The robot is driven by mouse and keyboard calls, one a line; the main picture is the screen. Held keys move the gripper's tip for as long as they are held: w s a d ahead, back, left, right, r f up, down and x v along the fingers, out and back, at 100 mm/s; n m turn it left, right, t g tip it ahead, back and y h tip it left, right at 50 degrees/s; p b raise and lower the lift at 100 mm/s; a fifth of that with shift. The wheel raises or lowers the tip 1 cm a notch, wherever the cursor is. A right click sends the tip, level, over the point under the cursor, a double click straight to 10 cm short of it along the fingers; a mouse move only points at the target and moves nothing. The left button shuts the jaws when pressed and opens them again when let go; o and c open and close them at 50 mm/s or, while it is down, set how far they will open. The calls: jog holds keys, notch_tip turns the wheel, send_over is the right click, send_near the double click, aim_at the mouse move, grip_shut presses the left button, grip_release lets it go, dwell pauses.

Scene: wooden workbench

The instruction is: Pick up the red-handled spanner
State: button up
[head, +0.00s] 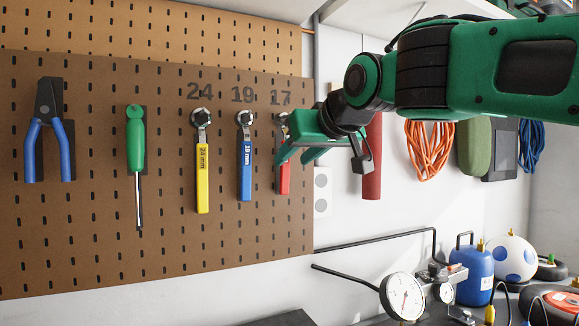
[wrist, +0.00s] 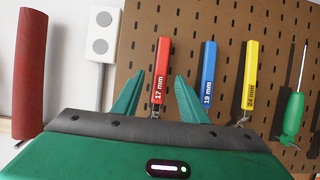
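The red-handled spanner (head: 283,176) hangs on the brown pegboard under the number 17, partly hidden behind my gripper in the head view. In the wrist view its red handle (wrist: 161,71), marked 17 mm, shows between my two fingers, with its head partly hidden below. My gripper (head: 281,158) is open in front of the spanner. In the wrist view the green fingertips (wrist: 162,80) stand apart on either side of the handle. I cannot tell whether a finger touches it.
A blue-handled spanner (head: 245,165) marked 19 mm hangs close beside it, then a yellow-handled spanner (head: 202,180). A green screwdriver (head: 136,150) and blue-handled pliers (head: 49,140) hang farther left. A white wall box (head: 322,190) and a red tube (head: 372,165) are to the right.

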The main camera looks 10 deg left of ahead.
aim_at(287, 164)
jog(key=x, duration=0.4)
jog(key=shift+c, duration=0.6)
grip_shut()
